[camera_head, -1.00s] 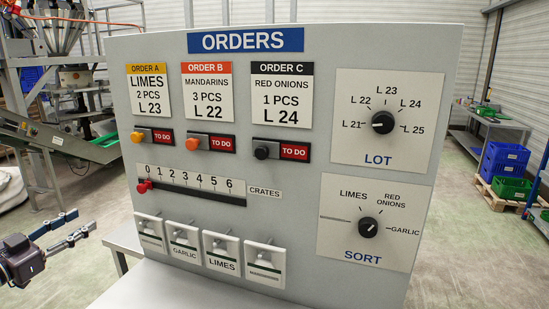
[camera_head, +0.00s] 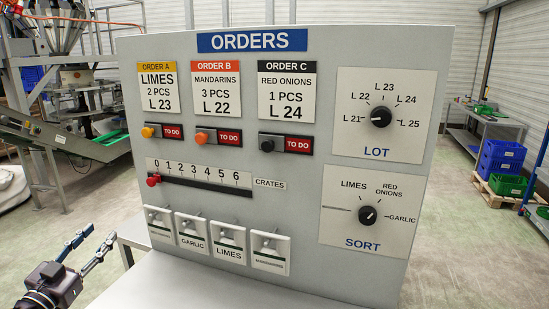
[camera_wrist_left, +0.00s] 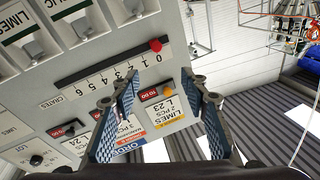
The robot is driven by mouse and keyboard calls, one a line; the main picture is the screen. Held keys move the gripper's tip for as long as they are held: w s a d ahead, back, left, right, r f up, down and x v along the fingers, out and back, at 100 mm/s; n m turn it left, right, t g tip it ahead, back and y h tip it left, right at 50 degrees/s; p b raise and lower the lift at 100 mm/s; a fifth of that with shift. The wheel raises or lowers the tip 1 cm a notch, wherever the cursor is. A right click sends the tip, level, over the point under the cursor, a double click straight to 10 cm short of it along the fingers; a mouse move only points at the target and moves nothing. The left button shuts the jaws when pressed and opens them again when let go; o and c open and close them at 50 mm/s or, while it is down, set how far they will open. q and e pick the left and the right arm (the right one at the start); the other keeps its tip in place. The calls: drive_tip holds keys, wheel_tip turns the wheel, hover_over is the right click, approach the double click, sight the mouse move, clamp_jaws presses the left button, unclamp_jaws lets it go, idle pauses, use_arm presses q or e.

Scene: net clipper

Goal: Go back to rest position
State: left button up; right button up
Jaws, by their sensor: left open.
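My left gripper (camera_head: 94,240) is at the lower left of the head view, left of the grey orders panel (camera_head: 300,165) and apart from it. Its two fingers are spread and nothing is between them. In the left wrist view the open fingers (camera_wrist_left: 165,115) frame part of the panel, which appears upside down. The red crates slider knob (camera_head: 153,180) stands at 0. The lot knob (camera_head: 381,117) and the sort knob (camera_head: 367,215) are on the right of the panel. My right gripper is not in view.
The panel stands on a pale table (camera_head: 215,290). Several switches, including the limes switch (camera_head: 230,238), line its lower part. A conveyor (camera_head: 60,140) is behind at left. Blue and green crates (camera_head: 503,163) are on a pallet at right. Open floor lies left of the table.

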use_arm(q)
drive_tip(key=s+d+f+n+g+y, duration=0.3)
drive_tip(key=s+d+f+g, duration=0.15)
drive_tip(key=s+f, duration=0.45)
drive_tip(key=s+d+f+n+g+y, duration=0.4)
drive_tip(key=s+f, duration=0.3)
drive_tip(key=f, duration=0.5)
drive_tip(key=s+d+f+m+g+h, duration=0.2)
drive_tip(key=s+d+f+g, duration=0.2)
drive_tip(key=s+d, duration=0.6)
drive_tip(key=s+d+f+m+g+h, duration=0.25)
drive_tip(key=s+d, duration=0.35)
drive_tip(key=s, duration=0.7)
drive_tip(key=s+f+g+b, duration=0.2)
drive_tip(key=s+f, duration=0.1)
drive_tip(key=f, duration=2.8)
drive_tip(key=s+a+f+g+b, duration=0.1)
drive_tip(key=s+a+f, duration=0.1)
drive_tip(key=s+f, duration=1.3)
drive_tip(key=shift+s+a+f, duration=0.3)
drive_tip(key=shift+s+f, duration=0.1)
drive_tip(key=shift+s, duration=0.45)
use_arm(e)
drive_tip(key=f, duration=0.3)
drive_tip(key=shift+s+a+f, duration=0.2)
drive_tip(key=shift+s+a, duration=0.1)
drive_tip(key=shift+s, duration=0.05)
